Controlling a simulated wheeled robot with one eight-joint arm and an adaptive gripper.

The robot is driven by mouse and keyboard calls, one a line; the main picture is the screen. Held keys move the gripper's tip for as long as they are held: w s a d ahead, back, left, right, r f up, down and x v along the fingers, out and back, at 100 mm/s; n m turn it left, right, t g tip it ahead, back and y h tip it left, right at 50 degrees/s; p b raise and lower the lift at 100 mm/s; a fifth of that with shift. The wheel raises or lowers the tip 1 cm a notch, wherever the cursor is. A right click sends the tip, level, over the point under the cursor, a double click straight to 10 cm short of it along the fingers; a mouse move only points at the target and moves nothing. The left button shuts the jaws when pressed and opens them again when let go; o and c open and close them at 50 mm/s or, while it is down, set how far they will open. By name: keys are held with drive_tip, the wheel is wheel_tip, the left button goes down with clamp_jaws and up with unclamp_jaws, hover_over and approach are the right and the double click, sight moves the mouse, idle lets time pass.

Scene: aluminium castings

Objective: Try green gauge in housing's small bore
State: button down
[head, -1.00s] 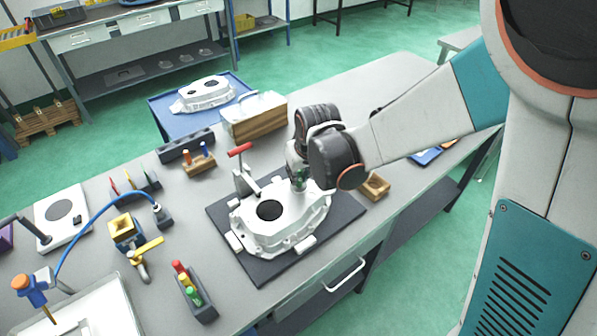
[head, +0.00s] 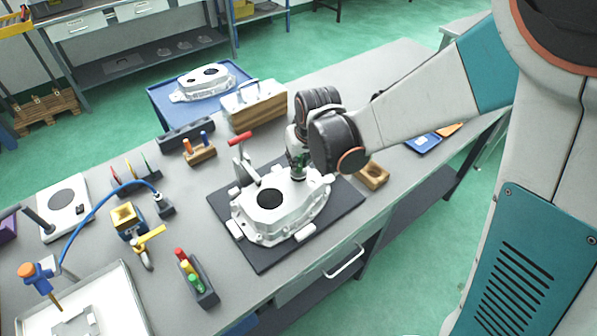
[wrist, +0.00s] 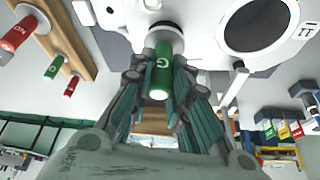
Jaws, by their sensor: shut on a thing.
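The pale cast housing (head: 290,220) lies on a dark mat (head: 262,262) on the bench. Its large round bore (head: 270,199) is open and empty; it also shows in the wrist view (wrist: 257,25). My gripper (head: 298,172) is over the far right end of the housing, pointing down. In the wrist view the fingers (wrist: 160,88) are shut on the green gauge (wrist: 161,65), which is marked G. The gauge's far end meets the round boss of the small bore (wrist: 172,36). The bore's mouth is hidden, so I cannot tell how deep the gauge is.
A red-handled clamp (head: 240,140) stands at the housing's back edge. A holder (head: 205,297) with red, yellow and green pieces stands at the front left. A wooden block (head: 254,110) stands behind.

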drive_tip(key=shift+r+p, duration=2.25)
drive_tip(key=shift+r, duration=1.05)
